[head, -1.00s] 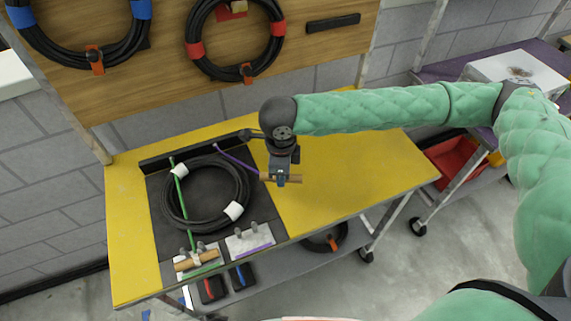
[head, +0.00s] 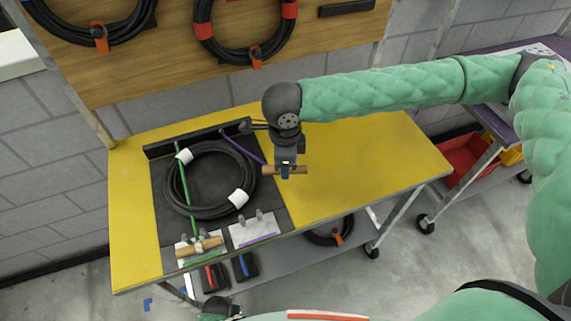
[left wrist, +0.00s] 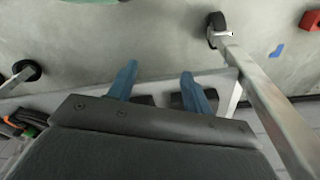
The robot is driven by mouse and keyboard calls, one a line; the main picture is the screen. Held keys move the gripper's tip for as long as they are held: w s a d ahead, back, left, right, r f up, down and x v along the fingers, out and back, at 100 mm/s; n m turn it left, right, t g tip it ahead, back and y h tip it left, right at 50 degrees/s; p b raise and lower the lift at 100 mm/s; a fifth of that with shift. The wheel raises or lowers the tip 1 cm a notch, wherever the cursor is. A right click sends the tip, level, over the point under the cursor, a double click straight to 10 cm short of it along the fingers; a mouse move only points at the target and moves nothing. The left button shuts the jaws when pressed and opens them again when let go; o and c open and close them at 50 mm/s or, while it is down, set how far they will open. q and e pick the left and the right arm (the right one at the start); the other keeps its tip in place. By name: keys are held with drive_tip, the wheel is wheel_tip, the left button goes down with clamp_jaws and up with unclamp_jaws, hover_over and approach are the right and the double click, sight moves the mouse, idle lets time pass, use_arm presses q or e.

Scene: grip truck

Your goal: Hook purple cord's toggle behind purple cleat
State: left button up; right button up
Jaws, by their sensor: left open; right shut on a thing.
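My right gripper (head: 286,174) is shut on the purple cord's wooden toggle (head: 299,170), holding it crosswise above the yellow table, right of the coil. The purple cord (head: 243,147) runs from the black bar at the back to the toggle. The purple cleat (head: 256,229), a pale plate with a purple stripe and grey prongs, sits at the table's front edge, nearer me than the toggle, with nothing on its prongs. My left gripper (left wrist: 160,84) is open and empty in the left wrist view, above the floor and cart frame.
A black cable coil (head: 213,213) with white bands lies on the dark mat. A green cord (head: 184,187) crosses it to a wooden toggle (head: 199,247) at the green cleat, left of the purple one. The table's right side (head: 370,155) is clear.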

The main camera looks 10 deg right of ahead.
drive_tip(key=shift+s, duration=0.1)
drive_tip(key=shift+s+a+r, duration=0.1)
drive_tip(key=shift+a, duration=0.15)
drive_tip(key=shift+s+a+n, duration=0.2)
drive_tip(key=shift+a+n, duration=0.2)
drive_tip(key=shift+a, duration=0.05)
use_arm(q)
drive_tip(key=shift+f, duration=0.2)
use_arm(e)
drive_tip(key=shift+s, duration=0.15)
use_arm(q)
drive_tip(key=shift+f+p, duration=0.1)
drive_tip(key=shift+p, duration=0.2)
drive_tip(key=shift+a+f, duration=0.15)
drive_tip(key=shift+f, duration=0.1)
use_arm(e)
drive_tip(key=shift+d+n, duration=0.2)
drive_tip(key=shift+n, duration=0.1)
